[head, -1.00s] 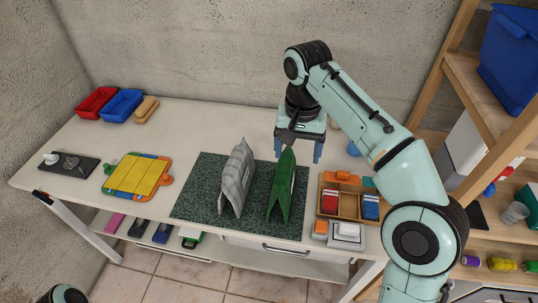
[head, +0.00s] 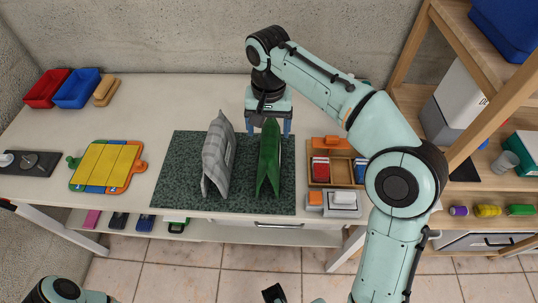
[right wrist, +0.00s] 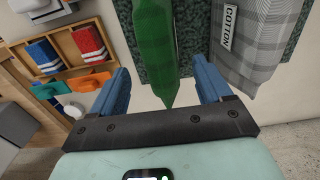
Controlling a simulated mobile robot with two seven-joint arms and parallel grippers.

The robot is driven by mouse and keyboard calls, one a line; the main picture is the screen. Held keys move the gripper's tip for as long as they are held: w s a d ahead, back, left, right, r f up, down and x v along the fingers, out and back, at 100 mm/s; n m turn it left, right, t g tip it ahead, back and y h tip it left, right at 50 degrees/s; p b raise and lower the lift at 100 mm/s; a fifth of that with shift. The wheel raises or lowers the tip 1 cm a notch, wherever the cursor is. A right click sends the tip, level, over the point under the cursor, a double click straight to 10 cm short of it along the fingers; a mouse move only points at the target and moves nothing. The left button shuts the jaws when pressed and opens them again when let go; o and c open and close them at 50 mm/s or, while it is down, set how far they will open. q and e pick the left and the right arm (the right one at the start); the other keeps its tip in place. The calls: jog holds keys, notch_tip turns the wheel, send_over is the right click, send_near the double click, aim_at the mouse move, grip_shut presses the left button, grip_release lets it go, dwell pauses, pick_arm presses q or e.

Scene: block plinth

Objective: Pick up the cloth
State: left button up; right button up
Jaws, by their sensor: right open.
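A green tent-shaped cloth item (head: 269,165) stands on a dark speckled mat (head: 180,180). A grey plaid one (head: 217,160) stands to its left; in the right wrist view it (right wrist: 262,45) bears a "COTTON" label. My right gripper (head: 268,130) is open at the far end of the green cloth, whose upper part shows between the two blue fingers. In the right wrist view the green cloth (right wrist: 154,50) lies between the open fingers (right wrist: 163,90), apart from both. I cannot tell the exact height gap.
A wooden tray (head: 345,183) with red and blue folded cloths stands right of the mat. A yellow board (head: 105,165), red bin (head: 47,88) and blue bin (head: 77,88) lie to the left. A wooden shelf (head: 415,70) stands at the right. The table between board and mat is clear.

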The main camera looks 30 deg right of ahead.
aim_at(269, 137)
notch_tip(269, 137, down, 4)
jog(key=shift+s+f+b, duration=0.15)
jog(key=shift+f+b, duration=0.1)
jog(key=shift+b, duration=0.25)
jog(key=c, duration=1.4)
jog(key=shift+r, duration=0.15)
jog(key=shift+c, duration=0.2)
